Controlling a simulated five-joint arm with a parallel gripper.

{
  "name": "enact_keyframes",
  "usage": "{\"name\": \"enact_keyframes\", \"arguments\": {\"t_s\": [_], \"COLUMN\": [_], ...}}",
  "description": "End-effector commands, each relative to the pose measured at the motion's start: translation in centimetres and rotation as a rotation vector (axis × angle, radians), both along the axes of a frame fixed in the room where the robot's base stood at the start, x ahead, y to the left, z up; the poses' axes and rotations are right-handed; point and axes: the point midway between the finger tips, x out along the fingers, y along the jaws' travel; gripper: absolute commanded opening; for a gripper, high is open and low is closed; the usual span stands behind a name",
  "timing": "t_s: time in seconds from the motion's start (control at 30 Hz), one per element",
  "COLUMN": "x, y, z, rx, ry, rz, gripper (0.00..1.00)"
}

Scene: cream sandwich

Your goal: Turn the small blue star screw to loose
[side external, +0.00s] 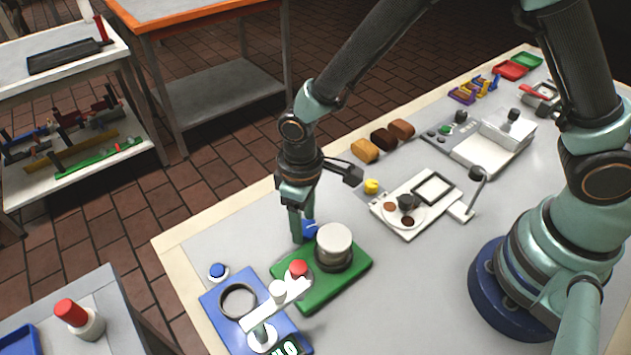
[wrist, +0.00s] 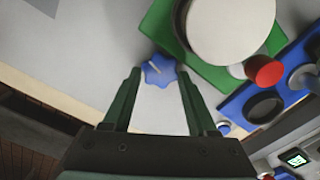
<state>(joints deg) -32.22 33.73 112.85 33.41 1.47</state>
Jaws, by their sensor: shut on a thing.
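The small blue star screw (wrist: 159,71) sits at the edge of the green base (wrist: 159,24), and a pale mark shows on its face. In the side external view the star screw (side external: 310,229) is partly hidden by my gripper. My gripper (wrist: 159,76) reaches down to the screw with one finger on each side of it. The fingers are shut on the screw. In the side external view my gripper (side external: 303,232) points down beside the green base (side external: 345,283). A white cylinder (side external: 333,243) with a dark lower part stands on the base, with a red knob (side external: 299,268) near it.
A blue device (side external: 222,303) with a round ring, white arm and small display stands in front of the green base. A blue button (side external: 217,270) lies to its left. A white plate station (side external: 400,230) and brown blocks (side external: 383,138) are farther back. The table's left edge is close.

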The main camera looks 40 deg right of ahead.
Motion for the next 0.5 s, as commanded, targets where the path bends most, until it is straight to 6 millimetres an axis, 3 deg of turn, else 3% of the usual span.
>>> {"name": "enact_keyframes", "arguments": {"t_s": [0.13,0.17,0.2,0.5], "x": [0.0,0.0,0.01,0.01], "y": [-0.01,-0.01,-0.01,0.0], "z": [0.1,0.11,0.11,0.13], "rx": [-0.001,-0.001,-0.001,0.0], "ry": [0.001,0.001,0.001,0.0], "rz": [-0.001,-0.001,-0.002,-0.002], "gripper": [0.03,0.66,0.71,0.71]}}
